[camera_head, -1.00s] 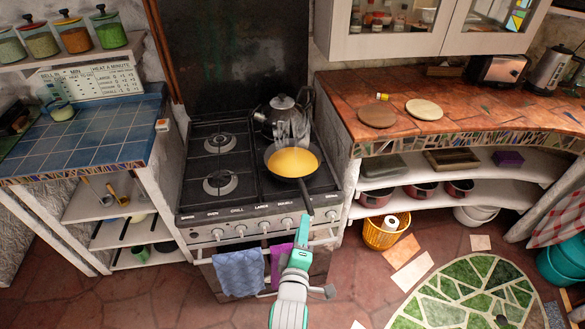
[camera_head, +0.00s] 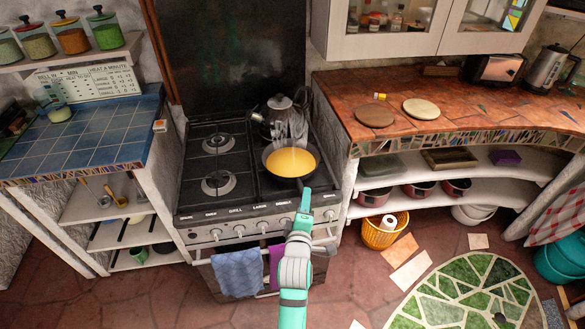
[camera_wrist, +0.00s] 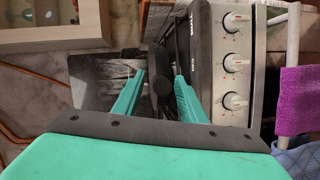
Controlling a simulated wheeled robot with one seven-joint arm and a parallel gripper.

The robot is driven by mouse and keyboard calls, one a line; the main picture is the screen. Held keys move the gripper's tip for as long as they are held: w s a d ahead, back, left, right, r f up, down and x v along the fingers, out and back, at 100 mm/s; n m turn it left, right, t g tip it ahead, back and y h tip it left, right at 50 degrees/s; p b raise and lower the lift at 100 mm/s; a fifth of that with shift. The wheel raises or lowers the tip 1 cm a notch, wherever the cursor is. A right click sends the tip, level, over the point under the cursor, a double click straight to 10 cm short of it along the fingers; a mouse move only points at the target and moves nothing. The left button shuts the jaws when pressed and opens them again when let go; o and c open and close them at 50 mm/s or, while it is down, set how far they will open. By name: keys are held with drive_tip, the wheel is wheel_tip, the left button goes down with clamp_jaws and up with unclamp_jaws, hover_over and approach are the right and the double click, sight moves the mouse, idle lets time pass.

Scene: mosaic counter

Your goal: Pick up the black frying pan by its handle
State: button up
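The black frying pan (camera_head: 272,171) sits on the front right of the stove, with a yellow filling (camera_head: 290,161) in it. Its handle points toward the front edge and is mostly hidden behind my gripper (camera_head: 305,196) in the head view. In the wrist view, my gripper (camera_wrist: 160,76) has its two teal fingers apart. A dark, narrow shape that looks like the handle (camera_wrist: 161,88) lies between them in that picture. I cannot tell whether the fingers are level with it, and no clear contact shows.
A kettle (camera_head: 281,108) stands on the burner behind the pan. The stove's front has several knobs (camera_head: 262,228), with blue (camera_head: 238,271) and purple (camera_head: 277,262) towels below. Counters flank the stove, and the left burners (camera_head: 218,183) are bare.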

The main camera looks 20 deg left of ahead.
drive_tip(key=shift+w+a+f, duration=0.15)
drive_tip(key=shift+w, duration=0.45)
clamp_jaws()
idle(0.8)
drive_tip(key=shift+r, duration=0.25)
